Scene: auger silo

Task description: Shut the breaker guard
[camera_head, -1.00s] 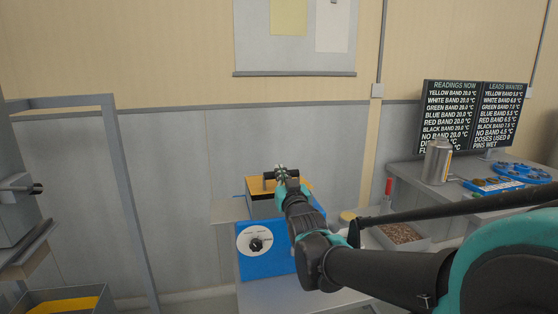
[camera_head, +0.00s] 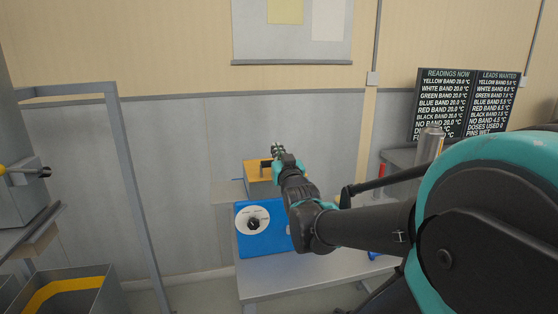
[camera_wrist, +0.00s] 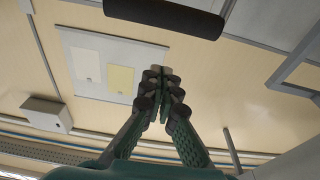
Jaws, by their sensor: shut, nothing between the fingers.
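A grey box with an orange top (camera_head: 256,162) stands behind the blue dial unit. A dark handle (camera_head: 265,167) shows at the top of this box; it looks like the guard, though I cannot tell for sure. My gripper (camera_head: 278,148) is shut and empty, right by the handle at the box's far right. Whether it touches is unclear. In the wrist view my gripper (camera_wrist: 159,80) has its fingers together with nothing between them. A thick black bar (camera_wrist: 165,15) crosses the top of that view, apart from the fingertips. My arm hides the box's right side.
The blue unit with a white dial (camera_head: 253,223) stands on a grey table (camera_head: 300,279) in front of the box. A grey metal frame (camera_head: 136,200) stands to the left. Two dark reading screens (camera_head: 466,104) and a silver canister (camera_head: 429,147) are at right, partly behind my arm.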

